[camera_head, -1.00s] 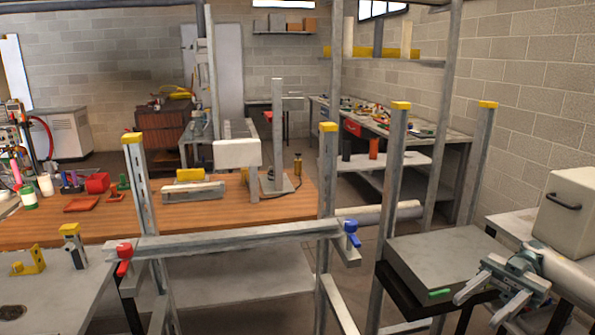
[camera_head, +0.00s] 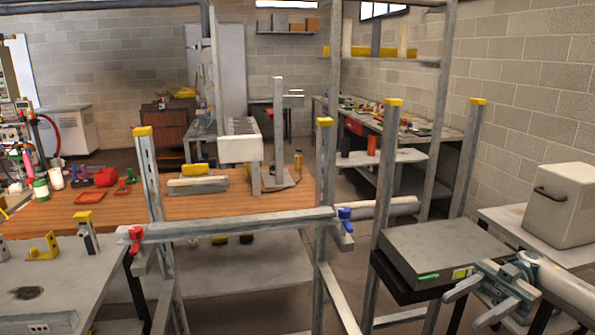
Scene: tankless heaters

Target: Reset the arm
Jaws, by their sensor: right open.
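My right gripper (camera_head: 466,303) is at the lower right of the head view, its two fingers spread apart with nothing between them. It is in front of the grey flat-topped box (camera_head: 440,248), which has a green part (camera_head: 428,277) and a yellow label on its front edge. I cannot tell whether gripper and box touch. My right arm comes in from the right edge. My left gripper is not in view.
A metal frame with yellow-capped posts (camera_head: 325,170) and a crossbar (camera_head: 235,224) with red and blue ends stands in front. A wooden-topped bench (camera_head: 230,205) is behind it. A beige box (camera_head: 560,207) stands on a table at right. A grey table fills the lower left.

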